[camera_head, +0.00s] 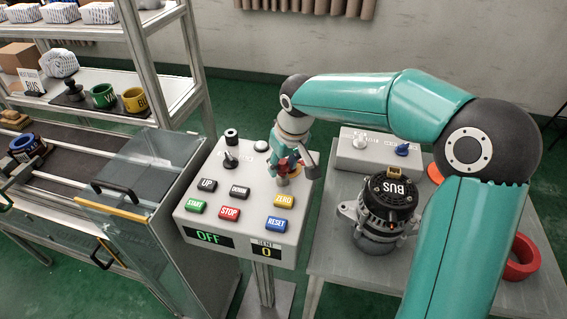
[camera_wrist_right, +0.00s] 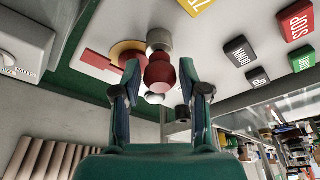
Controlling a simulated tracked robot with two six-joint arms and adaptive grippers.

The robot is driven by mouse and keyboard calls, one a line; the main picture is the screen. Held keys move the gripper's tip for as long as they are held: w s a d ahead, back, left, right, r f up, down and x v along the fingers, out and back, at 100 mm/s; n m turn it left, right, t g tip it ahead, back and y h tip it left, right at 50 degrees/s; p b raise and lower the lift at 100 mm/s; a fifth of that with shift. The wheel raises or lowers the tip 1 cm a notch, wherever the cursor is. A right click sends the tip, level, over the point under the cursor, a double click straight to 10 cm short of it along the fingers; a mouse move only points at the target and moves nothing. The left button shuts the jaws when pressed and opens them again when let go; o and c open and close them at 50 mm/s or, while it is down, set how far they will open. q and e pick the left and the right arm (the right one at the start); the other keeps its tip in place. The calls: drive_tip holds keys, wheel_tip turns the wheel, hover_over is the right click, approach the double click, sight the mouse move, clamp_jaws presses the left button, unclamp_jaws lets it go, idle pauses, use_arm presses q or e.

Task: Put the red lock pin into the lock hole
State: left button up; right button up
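The red lock pin (camera_wrist_right: 159,74), with a rounded red head, shows between the fingers of my right gripper (camera_wrist_right: 159,72) in the wrist view. The fingers stand apart on either side of the head, with a narrow gap visible at each side. A grey cylinder (camera_wrist_right: 159,40) shows at the pin's panel end. In the head view my right gripper (camera_head: 290,168) is at the upper right of the control panel (camera_head: 240,215) and largely hides the pin. A yellow and red marking (camera_wrist_right: 125,50) lies beside it. The lock hole itself is hidden. My left gripper is not in view.
The panel carries several buttons, including a red STOP button (camera_head: 229,213), and a black selector knob (camera_head: 230,158). An alternator (camera_head: 385,215) stands on the right table, near a grey switch box (camera_head: 375,152) and a red ring (camera_head: 522,258). A glass-guarded conveyor (camera_head: 75,165) is at left.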

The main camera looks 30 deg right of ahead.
drive_tip(key=shift+o, duration=1.1)
